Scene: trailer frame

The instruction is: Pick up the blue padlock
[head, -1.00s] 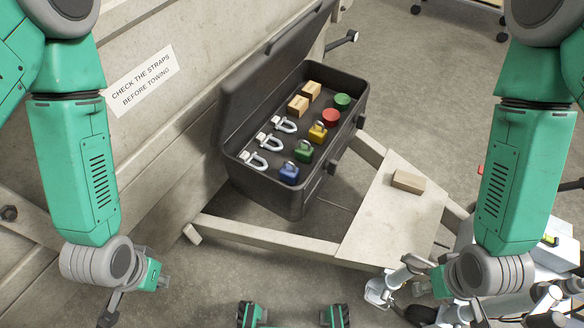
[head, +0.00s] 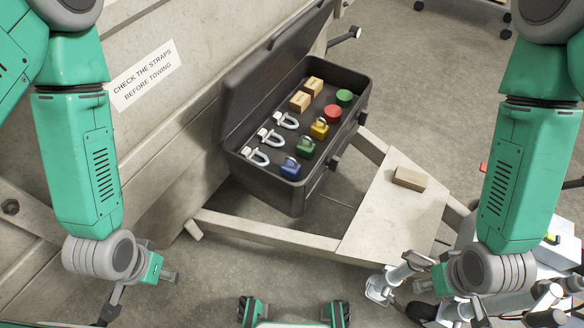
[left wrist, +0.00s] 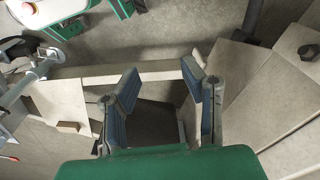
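The blue padlock (head: 290,168) stands in the near end of the open black toolbox (head: 266,186), in the row on the right. A green padlock (head: 306,147) and a yellow padlock (head: 319,128) stand behind it in the same row. My left gripper (head: 142,293) is below and left of the toolbox, apart from it. In the left wrist view my left gripper (left wrist: 160,88) is open with nothing between its fingertips; no padlock shows there. My right gripper (head: 408,288) is at the lower right, far from the padlock, and its fingers are hard to make out.
Several metal shackles (head: 270,137) lie left of the padlocks. The raised lid (head: 262,80) stands on the left. Trailer beams (head: 265,235) and a plate with a wooden block (head: 409,179) lie nearby.

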